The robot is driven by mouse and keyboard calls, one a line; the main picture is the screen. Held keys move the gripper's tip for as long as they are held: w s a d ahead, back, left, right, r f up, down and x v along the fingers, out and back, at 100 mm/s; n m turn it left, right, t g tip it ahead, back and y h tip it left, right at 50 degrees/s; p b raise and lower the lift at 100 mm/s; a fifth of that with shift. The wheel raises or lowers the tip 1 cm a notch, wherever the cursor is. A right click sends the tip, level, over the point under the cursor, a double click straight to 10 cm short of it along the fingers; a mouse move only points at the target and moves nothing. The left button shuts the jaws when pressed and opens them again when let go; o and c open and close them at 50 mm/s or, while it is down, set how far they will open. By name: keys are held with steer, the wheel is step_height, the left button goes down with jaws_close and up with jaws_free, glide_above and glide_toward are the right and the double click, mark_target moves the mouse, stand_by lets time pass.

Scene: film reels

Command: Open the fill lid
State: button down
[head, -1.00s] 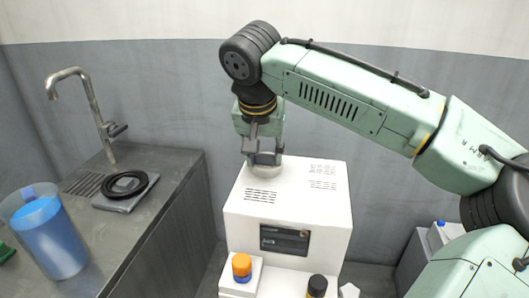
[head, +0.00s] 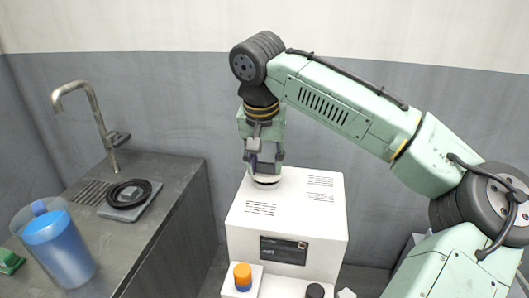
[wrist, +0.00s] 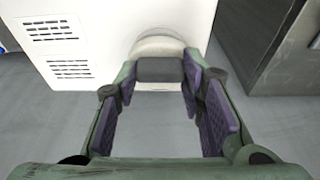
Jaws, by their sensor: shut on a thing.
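The white machine (head: 290,205) stands upright with vents on its top. The fill lid (head: 266,180) is a pale round cap near the back left of that top; it also shows in the wrist view (wrist: 158,46) at the edge of the white body, with a dark grey block (wrist: 160,70) on its near side. My gripper (head: 264,163) points down onto the lid from above. The fingers partly hide the lid in the head view. I cannot tell whether it has lifted or turned.
A dark panel (head: 284,250) is on the machine's front, with an orange-capped bottle (head: 243,276) and a black cap (head: 315,290) below. At left, a counter (head: 150,220) holds a blue-filled jug (head: 60,245), a black ring (head: 129,192) and a tap (head: 95,115).

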steer(key=r+g+p, duration=0.1)
steer(key=p, duration=0.1)
steer(key=w+r+p, duration=0.1)
steer(key=shift+g+p, duration=0.4)
steer(key=shift+w+r+g+y+p, duration=0.1)
steer(key=shift+w+g+y+p, duration=0.15)
steer(key=shift+g+p, duration=0.4)
steer(key=shift+w+d+g+y+p, duration=0.3)
steer(key=shift+w+g+p, duration=0.5)
steer(key=shift+g, duration=0.25)
steer(key=shift+w+d+r+g+y, duration=0.15)
steer(key=shift+w+g, duration=0.25)
steer(key=shift+g, duration=0.25)
steer(key=shift+w+r+g+y, duration=0.1)
steer(key=shift+w+g, duration=0.3)
steer(key=shift+g, duration=0.25)
steer(key=shift+f, duration=0.1)
steer(key=c, duration=1)
jaws_free()
steer(key=shift+c, duration=0.2)
steer(key=shift+s, duration=0.1)
